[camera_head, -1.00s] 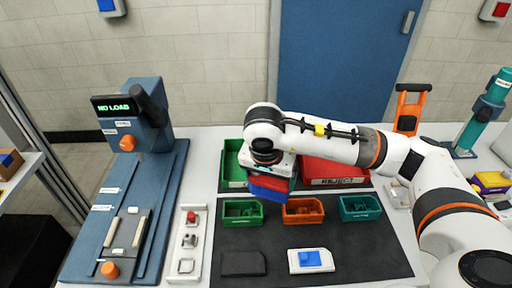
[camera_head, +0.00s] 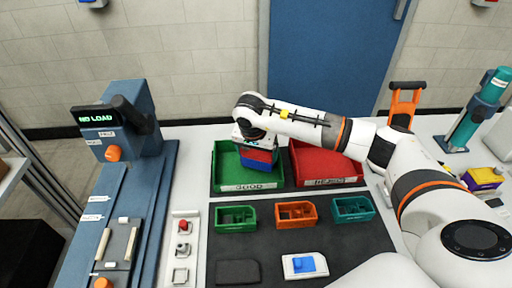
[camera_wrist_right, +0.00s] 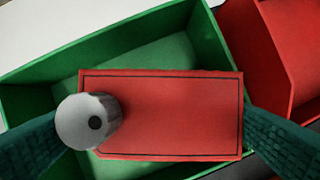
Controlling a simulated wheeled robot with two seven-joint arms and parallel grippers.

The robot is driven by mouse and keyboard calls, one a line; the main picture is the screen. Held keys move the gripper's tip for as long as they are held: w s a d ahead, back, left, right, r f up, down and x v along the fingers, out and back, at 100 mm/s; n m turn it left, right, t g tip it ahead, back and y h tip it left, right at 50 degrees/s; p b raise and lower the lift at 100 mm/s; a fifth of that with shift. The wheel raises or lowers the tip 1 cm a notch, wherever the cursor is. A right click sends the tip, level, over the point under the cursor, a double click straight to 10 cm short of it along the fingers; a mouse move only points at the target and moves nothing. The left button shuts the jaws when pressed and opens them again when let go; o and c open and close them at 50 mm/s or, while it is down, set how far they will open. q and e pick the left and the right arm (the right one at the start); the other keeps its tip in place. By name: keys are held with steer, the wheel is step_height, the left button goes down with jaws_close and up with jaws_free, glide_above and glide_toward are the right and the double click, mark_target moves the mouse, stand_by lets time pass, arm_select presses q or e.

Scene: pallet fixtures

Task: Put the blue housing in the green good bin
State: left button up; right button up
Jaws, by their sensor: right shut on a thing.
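The blue housing (camera_head: 256,162) has a red top plate (camera_wrist_right: 180,115) with a round grey knob (camera_wrist_right: 88,121) at one end. My right gripper (camera_head: 256,149) is shut on it, with a teal finger at either end in the right wrist view. The housing is over the green good bin (camera_head: 222,187), in its right part in the head view. The bin's green floor and walls (camera_wrist_right: 182,28) show around the red plate in the wrist view. The housing's underside is hidden, so its height above the floor cannot be told. My left gripper is not in view.
A red bin (camera_head: 325,182) stands right beside the green one. Small green (camera_head: 235,218), orange (camera_head: 296,214) and teal (camera_head: 352,209) trays stand in front on a dark mat (camera_head: 350,240). A blue fixture (camera_head: 130,200) with a display stands at the left.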

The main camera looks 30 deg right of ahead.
steer(key=shift+w+d+f+p, duration=0.35)
steer(key=shift+w+f, duration=0.15)
steer(key=shift+w, duration=0.15)
steer(key=shift+w+d+f+p, duration=0.2)
steer(key=shift+w+d+f, duration=0.1)
steer(key=shift+w+f, duration=0.25)
steer(key=shift+w+d+f, duration=0.1)
steer(key=shift+w+f, duration=0.05)
steer(key=shift+w, duration=0.1)
steer(key=shift+f, duration=0.1)
steer(key=o, duration=1.1)
steer(key=shift+c, duration=0.2)
